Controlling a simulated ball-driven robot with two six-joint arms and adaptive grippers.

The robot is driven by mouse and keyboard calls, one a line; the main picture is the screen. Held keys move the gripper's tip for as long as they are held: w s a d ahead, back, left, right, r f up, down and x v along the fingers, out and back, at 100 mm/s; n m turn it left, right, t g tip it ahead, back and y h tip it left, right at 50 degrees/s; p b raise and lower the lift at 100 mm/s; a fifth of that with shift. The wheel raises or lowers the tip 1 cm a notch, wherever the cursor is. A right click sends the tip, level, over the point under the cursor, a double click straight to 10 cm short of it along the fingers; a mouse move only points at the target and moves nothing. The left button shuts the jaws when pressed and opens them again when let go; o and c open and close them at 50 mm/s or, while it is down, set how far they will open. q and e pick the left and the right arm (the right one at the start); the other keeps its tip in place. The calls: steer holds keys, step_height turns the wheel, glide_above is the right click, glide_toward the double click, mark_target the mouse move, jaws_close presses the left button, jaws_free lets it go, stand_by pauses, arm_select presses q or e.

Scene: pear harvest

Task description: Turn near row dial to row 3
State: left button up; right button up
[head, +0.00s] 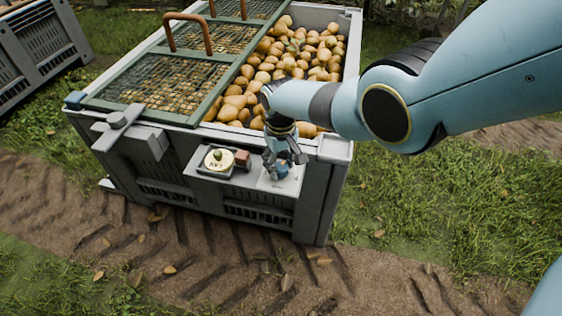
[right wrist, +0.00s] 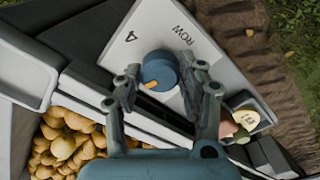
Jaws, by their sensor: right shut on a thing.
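The row dial (right wrist: 161,68) is a round blue knob with an orange mark on its edge, set on a pale plate (right wrist: 205,52). The plate reads ROW, and a 4 is printed near the knob. In the right wrist view, the orange mark points toward the lower left, not at the 4. My right gripper (head: 282,160) is shut on the dial, its fingers on either side of the knob. In the head view the fingers partly hide the dial (head: 283,172). My left gripper is out of view.
A grey crate (head: 325,210) holds many pears (head: 235,102) behind the plate, partly under a green mesh lid (head: 180,62). A round cream tag with a green knob (head: 219,160) and a brown block (head: 243,159) sit left of the dial. Grass and dirt surround the crate.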

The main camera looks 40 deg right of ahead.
mark_target(281, 166)
steer(key=shift+m, duration=0.9)
steer(key=o, duration=1.2)
step_height(281, 166, up, 12)
steer(key=shift+f, duration=0.1)
